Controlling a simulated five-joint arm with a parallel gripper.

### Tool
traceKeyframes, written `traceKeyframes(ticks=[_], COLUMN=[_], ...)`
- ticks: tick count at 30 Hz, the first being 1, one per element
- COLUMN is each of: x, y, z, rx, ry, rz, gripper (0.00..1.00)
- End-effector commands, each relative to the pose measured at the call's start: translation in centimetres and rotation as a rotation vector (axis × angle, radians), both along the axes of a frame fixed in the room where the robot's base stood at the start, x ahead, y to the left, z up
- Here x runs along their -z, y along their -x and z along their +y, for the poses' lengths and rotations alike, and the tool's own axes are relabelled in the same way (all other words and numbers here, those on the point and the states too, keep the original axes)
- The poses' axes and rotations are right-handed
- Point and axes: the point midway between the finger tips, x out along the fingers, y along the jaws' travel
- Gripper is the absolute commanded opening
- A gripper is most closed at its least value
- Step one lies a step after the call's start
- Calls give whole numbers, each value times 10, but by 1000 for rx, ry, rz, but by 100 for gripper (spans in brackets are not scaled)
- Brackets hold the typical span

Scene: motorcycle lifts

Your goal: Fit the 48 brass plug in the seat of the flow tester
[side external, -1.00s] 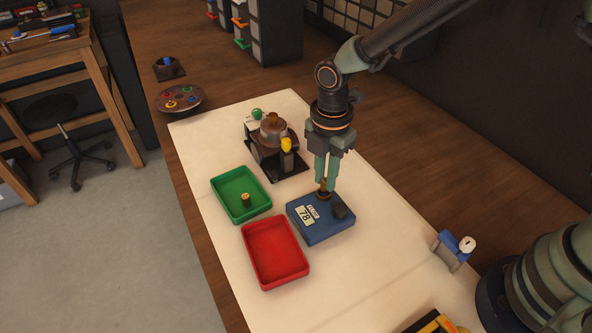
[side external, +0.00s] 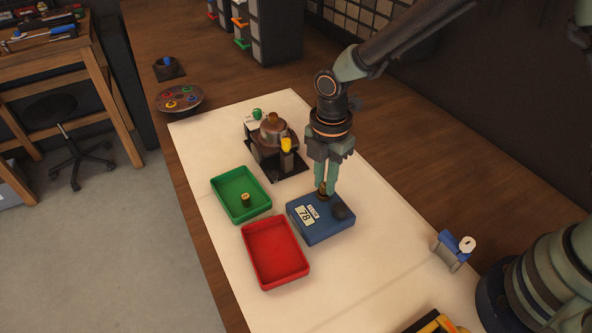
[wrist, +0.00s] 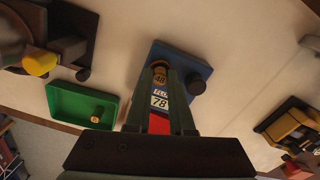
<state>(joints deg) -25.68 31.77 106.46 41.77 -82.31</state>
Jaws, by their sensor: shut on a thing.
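The flow tester is a blue box (side external: 322,226) with a white label reading 78 and a dark round knob; it also shows in the wrist view (wrist: 200,68). My gripper (side external: 324,186) is over the tester's far edge, its fingers pointing down. It is shut on a brass plug (wrist: 159,74), whose top reads 48 in the wrist view. The plug is upright at the tester's top beside the knob. The fingers hide part of it, and I cannot tell how deep it sits in the seat.
A green tray (side external: 222,187) holds another brass plug (side external: 245,200). An empty red tray (side external: 250,265) lies in front of it. A machine with a yellow knob (side external: 286,145) stands behind. A blue stand (side external: 446,250) is at the right. The white tabletop between them is clear.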

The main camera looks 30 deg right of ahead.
Motion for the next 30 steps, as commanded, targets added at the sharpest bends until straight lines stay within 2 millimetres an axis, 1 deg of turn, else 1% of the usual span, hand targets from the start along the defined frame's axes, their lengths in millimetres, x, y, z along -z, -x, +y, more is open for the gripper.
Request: traceKeyframes(ticks=[9,10,11,12,13,19,20,21,22,30], x=[3,3,3,3,3,3,3,3,3,3], y=[0,0,0,0,0,0,0,0,0,1], z=[0,0,0,0,0,0,0,0,0,0], rx=[0,0,0,0,0,0,0,0,0,0], ry=[0,0,0,0,0,0,0,0,0,1], rz=[0,0,0,0,0,0,0,0,0,2], gripper=[0,24,36,51,56,56,59,75,81,81])
